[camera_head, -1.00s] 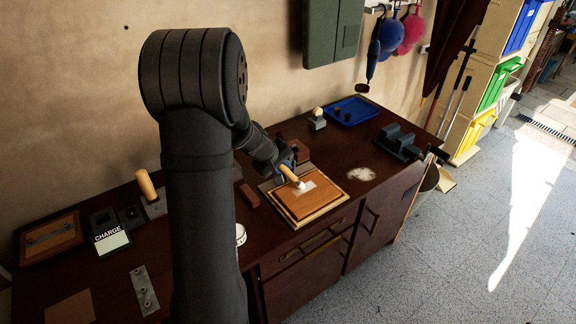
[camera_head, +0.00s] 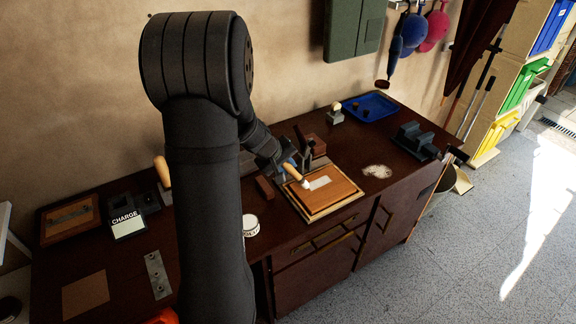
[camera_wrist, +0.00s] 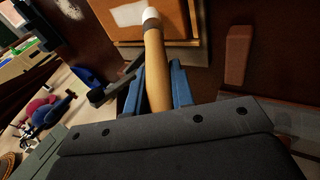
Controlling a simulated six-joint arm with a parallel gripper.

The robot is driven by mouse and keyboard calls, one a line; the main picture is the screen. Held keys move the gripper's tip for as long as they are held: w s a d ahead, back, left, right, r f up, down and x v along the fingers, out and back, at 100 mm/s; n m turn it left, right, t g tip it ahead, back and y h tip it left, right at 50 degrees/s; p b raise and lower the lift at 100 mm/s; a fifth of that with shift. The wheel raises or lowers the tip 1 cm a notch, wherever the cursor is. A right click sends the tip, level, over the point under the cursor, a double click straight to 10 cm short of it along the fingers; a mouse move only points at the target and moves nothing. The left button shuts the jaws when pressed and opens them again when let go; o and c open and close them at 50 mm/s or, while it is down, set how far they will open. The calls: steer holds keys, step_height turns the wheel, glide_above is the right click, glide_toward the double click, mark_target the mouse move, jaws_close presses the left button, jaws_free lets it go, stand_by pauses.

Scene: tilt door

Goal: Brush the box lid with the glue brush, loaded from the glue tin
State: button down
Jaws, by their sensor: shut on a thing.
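The box lid (camera_head: 341,191) is an orange-brown wooden panel with a pale glue patch (camera_head: 320,183) near its middle. My gripper (camera_head: 290,166) is shut on the glue brush (camera_head: 297,174) by its tan handle, over the lid's back left part. The brush's white tip points at the lid beside the patch; I cannot tell if it touches. In the wrist view the glue brush (camera_wrist: 155,60) runs between the blue fingers to the lid (camera_wrist: 178,22). The glue tin (camera_head: 251,226), white and round, stands left of the lid, partly hidden by my arm.
A brown block (camera_head: 264,187) lies left of the lid. A blue tray (camera_head: 371,108) and dark grey holder (camera_head: 417,140) stand back right. A pale spill (camera_head: 377,171) lies right of the lid. A CHARGE-labelled box (camera_head: 127,224) is at left.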

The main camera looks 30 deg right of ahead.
steer(key=shift+r, duration=3)
steer(key=shift+r, duration=1.5)
steer(key=w+a+f, duration=0.3)
steer(key=a, duration=0.9)
steer(key=w+a+f, duration=0.2)
steer(key=a+f, duration=0.1)
steer(key=a, duration=0.9)
steer(key=w+a+f, duration=0.3)
steer(key=a, duration=0.9)
steer(key=shift+w+a, duration=0.15)
steer(key=shift+w, duration=0.15)
